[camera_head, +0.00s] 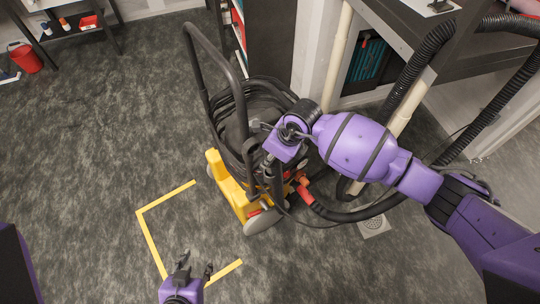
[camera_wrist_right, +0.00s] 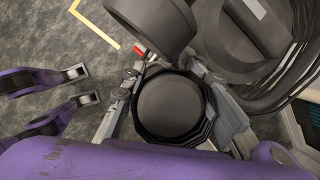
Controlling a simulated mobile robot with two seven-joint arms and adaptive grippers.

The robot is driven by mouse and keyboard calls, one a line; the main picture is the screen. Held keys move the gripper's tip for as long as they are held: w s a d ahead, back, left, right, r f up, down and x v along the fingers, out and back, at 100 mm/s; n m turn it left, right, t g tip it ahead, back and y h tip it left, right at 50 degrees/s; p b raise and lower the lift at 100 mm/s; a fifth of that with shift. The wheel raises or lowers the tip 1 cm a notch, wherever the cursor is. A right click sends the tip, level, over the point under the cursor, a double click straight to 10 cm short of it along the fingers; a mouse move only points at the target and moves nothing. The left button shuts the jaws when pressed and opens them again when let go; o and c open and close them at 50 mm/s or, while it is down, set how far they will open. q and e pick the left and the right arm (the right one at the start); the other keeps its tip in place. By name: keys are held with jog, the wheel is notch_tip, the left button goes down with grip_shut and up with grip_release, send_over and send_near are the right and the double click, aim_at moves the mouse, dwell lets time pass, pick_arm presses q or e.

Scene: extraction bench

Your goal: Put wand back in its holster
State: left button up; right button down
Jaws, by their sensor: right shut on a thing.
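My right gripper (camera_wrist_right: 170,105) is shut on a dark cylindrical piece with a round flat top, which I take to be the wand (camera_wrist_right: 168,107). In the head view the right gripper (camera_head: 266,150) is at the right side of the black and yellow machine (camera_head: 222,180), mostly covered by my own wrist. The wand's lower part seems to run down beside the machine, but its end and the holster cannot be made out clearly. My left gripper (camera_head: 194,268) is open and empty, low over the floor; it also shows in the right wrist view (camera_wrist_right: 85,85).
A black corrugated hose (camera_head: 365,212) with a red fitting (camera_head: 305,192) curves from the machine to the right. Yellow tape (camera_head: 150,240) marks a corner on the open carpet. A dark bench (camera_head: 480,55) and shelf (camera_head: 265,45) stand behind. A red bucket (camera_head: 27,58) is far left.

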pick_arm(q)
jog(key=shift+w+d, duration=0.1)
dwell(0.3)
jog(key=shift+w+d+r, duration=0.2)
jog(key=shift+w+r, duration=0.15)
jog(key=shift+w, duration=0.3)
jog(key=shift+s+a, duration=0.25)
jog(key=shift+s, duration=0.2)
jog(key=shift+w+d+f, duration=0.15)
jog(key=shift+d+f, duration=0.1)
jog(key=shift+f, duration=0.05)
pick_arm(e)
jog(key=shift+f, duration=0.65)
pick_arm(q)
jog(key=shift+f, duration=0.15)
pick_arm(e)
jog(key=shift+f, duration=0.2)
pick_arm(q)
jog(key=shift+s+a+f+b, duration=0.15)
jog(key=shift+s+f+b, duration=0.15)
jog(key=shift+s, duration=0.25)
jog(key=shift+s+a+f+b, duration=0.15)
jog(key=shift+s+f, duration=0.2)
jog(key=shift+s, duration=0.2)
pick_arm(e)
jog(key=shift+f, duration=0.85)
pick_arm(q)
jog(key=shift+f, duration=0.15)
pick_arm(e)
jog(key=shift+f, duration=0.3)
